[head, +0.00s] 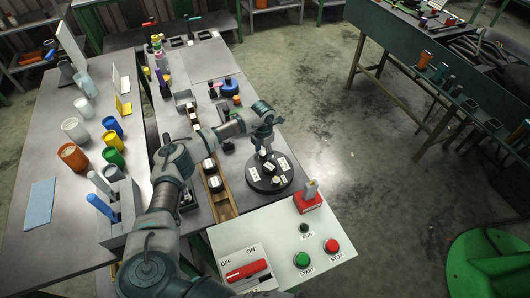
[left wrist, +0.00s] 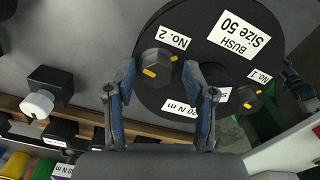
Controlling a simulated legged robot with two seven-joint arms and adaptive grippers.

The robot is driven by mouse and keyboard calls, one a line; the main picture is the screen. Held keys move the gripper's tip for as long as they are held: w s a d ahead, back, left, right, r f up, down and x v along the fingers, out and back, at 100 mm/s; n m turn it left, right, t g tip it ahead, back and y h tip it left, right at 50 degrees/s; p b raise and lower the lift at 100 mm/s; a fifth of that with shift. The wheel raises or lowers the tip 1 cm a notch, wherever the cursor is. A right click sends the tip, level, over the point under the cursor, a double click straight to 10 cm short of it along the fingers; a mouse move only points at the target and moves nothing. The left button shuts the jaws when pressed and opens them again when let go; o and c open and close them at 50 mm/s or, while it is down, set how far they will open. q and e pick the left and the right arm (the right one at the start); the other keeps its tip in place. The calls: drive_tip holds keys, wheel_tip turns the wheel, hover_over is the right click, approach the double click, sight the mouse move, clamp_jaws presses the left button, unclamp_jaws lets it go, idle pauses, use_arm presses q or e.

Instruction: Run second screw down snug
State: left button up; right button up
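The black round disperser part (head: 260,185) stands on the table beside the control panel and carries several white labels. In the left wrist view its face (left wrist: 196,28) shows labels such as "BUSH Size 50". The dark hex-headed screw (left wrist: 156,64) beside label "No. 2" has a yellow mark. A second screw (left wrist: 244,97) sits by label "No. 1", past the right-hand finger. My left gripper (head: 264,150) is over the disc. In the left wrist view its fingers (left wrist: 159,76) stand apart, one on each side of the No. 2 screw, with a gap visible. My right gripper is out of view.
A wooden rack (head: 224,208) with black pieces lies left of the disc. The control panel (head: 280,240) and a red block (head: 308,202) are in front. Colored cups (head: 112,157) stand on the left table. Open floor lies to the right.

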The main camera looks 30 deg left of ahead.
sight(263, 154)
use_arm(q)
wheel_tip(263, 154, up, 12)
drive_tip(key=shift+s, duration=0.15)
idle(0.4)
drive_tip(key=shift+r, duration=0.1)
idle(0.3)
